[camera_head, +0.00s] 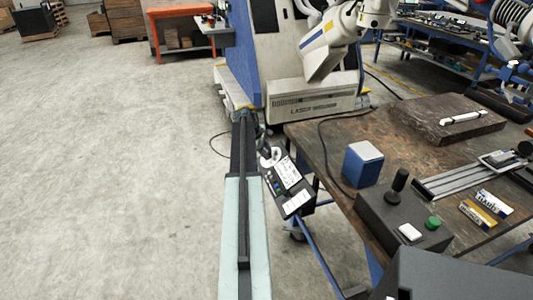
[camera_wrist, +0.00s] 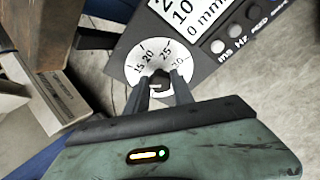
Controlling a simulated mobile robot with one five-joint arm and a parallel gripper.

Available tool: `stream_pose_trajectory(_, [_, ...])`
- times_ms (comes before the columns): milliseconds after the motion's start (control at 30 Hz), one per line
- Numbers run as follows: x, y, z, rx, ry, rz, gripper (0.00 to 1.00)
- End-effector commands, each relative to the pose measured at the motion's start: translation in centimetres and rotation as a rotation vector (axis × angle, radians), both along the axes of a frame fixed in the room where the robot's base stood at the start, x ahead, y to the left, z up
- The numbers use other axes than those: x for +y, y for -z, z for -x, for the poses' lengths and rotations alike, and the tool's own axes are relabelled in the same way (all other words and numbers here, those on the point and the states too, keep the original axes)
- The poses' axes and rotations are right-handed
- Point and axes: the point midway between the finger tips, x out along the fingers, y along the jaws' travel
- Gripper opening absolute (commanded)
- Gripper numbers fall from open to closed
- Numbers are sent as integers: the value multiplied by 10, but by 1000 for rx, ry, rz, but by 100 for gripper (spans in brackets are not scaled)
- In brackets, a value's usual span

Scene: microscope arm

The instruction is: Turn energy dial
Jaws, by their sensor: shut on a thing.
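The energy dial (camera_wrist: 152,62) is a white disc with black numbers, among them 15, 20 and 25, on a dark control panel (camera_wrist: 205,60). In the wrist view my gripper (camera_wrist: 161,86) has its two dark fingers at the lower part of the dial, shut on its knob, which is mostly hidden between the fingertips. In the head view the panel (camera_head: 291,187) hangs beside the workbench, with the white dial (camera_head: 270,157) at its upper left. My gripper (camera_head: 264,150) reaches the dial there, and its fingers are too small to make out.
The panel has a white display (camera_wrist: 200,12) and round buttons (camera_wrist: 218,46). The wooden workbench (camera_head: 330,150) stands close on the right, with a blue box (camera_head: 362,165) and a joystick box (camera_head: 400,215). The laser machine (camera_head: 310,97) stands behind. The floor at left is clear.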

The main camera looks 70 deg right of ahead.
Motion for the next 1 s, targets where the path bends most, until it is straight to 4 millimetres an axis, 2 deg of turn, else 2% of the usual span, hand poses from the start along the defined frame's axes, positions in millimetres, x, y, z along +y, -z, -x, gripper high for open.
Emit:
stream_pose_trajectory(400, [2,1,0,-73,163,86,0])
stream_pose_trajectory(967, [2,1,-1,-83,187,100,0])
stream_pose_trajectory(1000, [2,1,-1,-83,187,100,37])
